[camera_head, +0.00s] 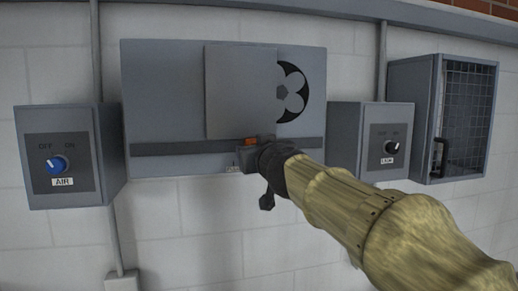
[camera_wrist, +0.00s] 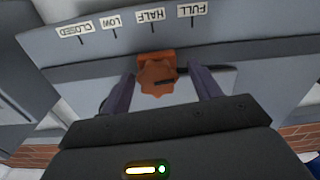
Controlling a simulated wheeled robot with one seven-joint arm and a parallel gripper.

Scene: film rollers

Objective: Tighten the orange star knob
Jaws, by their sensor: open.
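The orange star knob (camera_wrist: 157,80) sits on an orange slide block on a dark slot in the wrist view, near the upside-down HALF mark (camera_wrist: 151,15). In the head view only a bit of orange (camera_head: 250,141) shows, the rest hidden by my gripper (camera_head: 250,154). In the wrist view my gripper (camera_wrist: 162,73) is open, with one dark finger on each side of the knob. Gaps show between the fingers and the knob. A grey sliding plate (camera_head: 237,90) stands above the slot and covers part of a black reel-shaped opening (camera_head: 294,92).
A box with a blue AIR knob (camera_head: 57,164) is on the left. A box with a black knob (camera_head: 391,147) and a mesh-fronted cabinet (camera_head: 468,115) are on the right. These boxes stick out from the white block wall (camera_head: 180,225). The wall below the panel is mostly clear.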

